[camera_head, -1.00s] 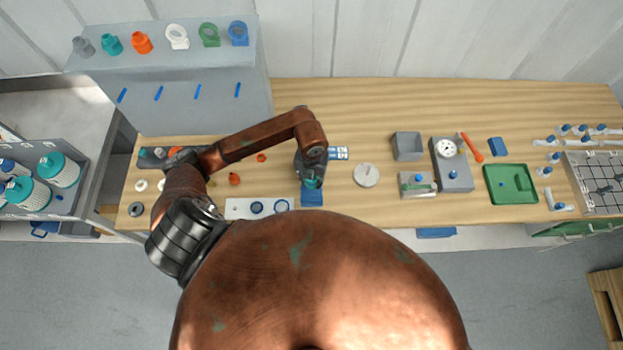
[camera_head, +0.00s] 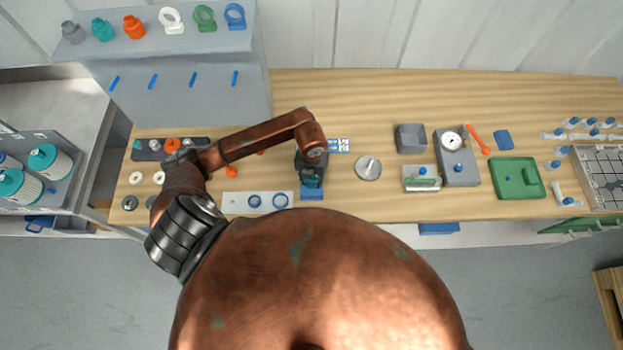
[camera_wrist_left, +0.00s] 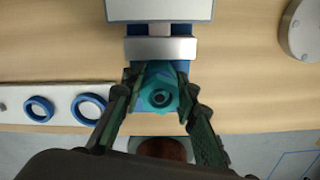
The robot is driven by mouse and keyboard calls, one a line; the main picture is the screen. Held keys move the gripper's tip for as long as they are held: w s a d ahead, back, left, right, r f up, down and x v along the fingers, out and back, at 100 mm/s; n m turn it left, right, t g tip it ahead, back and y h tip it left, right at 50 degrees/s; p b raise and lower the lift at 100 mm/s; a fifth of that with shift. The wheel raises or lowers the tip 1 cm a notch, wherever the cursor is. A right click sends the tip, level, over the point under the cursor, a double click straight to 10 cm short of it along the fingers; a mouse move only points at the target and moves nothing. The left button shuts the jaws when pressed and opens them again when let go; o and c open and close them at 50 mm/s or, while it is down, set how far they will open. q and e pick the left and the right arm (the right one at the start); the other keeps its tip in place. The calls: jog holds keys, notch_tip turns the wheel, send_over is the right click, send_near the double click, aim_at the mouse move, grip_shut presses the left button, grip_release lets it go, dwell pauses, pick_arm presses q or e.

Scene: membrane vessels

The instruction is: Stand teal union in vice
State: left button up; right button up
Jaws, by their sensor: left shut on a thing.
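My left gripper (camera_wrist_left: 160,98) is shut on the teal union (camera_wrist_left: 160,84), which sits between the two fingertips with its round opening facing the wrist camera. In the head view the gripper (camera_head: 312,180) is over the vice, and its wrist hides most of it. The vice shows as a blue body (camera_head: 312,194) in the head view and as a grey jaw (camera_wrist_left: 160,49) just beyond the union in the wrist view. The union overlaps the blue part in front of that jaw. I cannot tell whether it rests on the vice. My right gripper is not in view.
A pale plate with blue rings (camera_head: 232,203) lies left of the vice, and a round grey disc (camera_head: 368,168) lies right. A grey bin (camera_head: 410,138), a dial gauge stand (camera_head: 457,170) and a green tray (camera_head: 530,190) are further right. A raised shelf (camera_head: 160,48) holds coloured fittings.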

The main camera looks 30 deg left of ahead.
pick_arm(q)
jog(key=o, duration=1.3)
jog(key=shift+c, duration=0.2)
notch_tip(320, 180, up, 12)
jog(key=shift+r, duration=0.1)
